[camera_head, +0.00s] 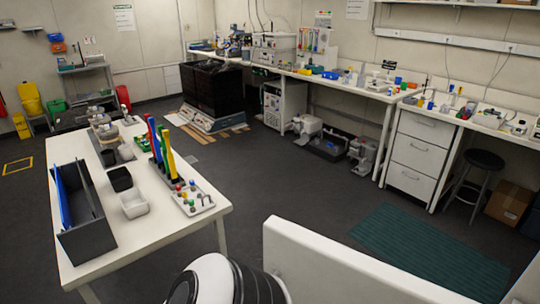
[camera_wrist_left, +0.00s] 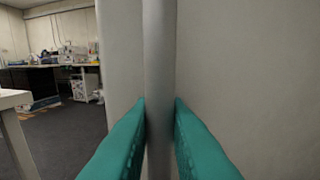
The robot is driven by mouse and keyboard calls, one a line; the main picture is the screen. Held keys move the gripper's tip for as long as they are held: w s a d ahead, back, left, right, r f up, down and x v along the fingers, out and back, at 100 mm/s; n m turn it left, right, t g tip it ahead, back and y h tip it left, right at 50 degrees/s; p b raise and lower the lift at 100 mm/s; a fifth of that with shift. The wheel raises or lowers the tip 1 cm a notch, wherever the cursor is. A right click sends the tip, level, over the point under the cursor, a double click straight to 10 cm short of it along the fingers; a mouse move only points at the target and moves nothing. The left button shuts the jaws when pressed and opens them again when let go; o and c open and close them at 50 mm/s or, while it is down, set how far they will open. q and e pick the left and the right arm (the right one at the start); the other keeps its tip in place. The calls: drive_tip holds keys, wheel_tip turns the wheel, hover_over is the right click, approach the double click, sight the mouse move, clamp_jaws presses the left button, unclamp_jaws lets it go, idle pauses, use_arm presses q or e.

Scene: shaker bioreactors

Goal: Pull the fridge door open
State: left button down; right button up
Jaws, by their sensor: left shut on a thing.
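The fridge door (camera_wrist_left: 240,60) is a pale, flat panel filling most of the left wrist view. A vertical grey bar handle (camera_wrist_left: 160,45) runs down in front of it. My left gripper (camera_wrist_left: 160,112) has teal fingers on both sides of the handle and is shut on it. In the head view, a white upright panel (camera_head: 345,268) at the bottom right looks like the top of this door. My left gripper is hidden there; only part of my arm shows beside the panel. My right gripper is in neither view.
A white table (camera_head: 150,225) with a dark grey bin (camera_head: 88,235) and small labware stands at the left. A long bench with white drawers (camera_head: 418,155) lines the back wall. A green mat (camera_head: 425,250) and a stool (camera_head: 475,175) are at the right. The middle floor is clear.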

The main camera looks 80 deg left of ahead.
sight(280, 269)
use_arm(q)
drive_tip(key=c, duration=1.5)
unclamp_jaws()
wheel_tip(280, 269, up, 10)
drive_tip(key=shift+w, duration=0.1)
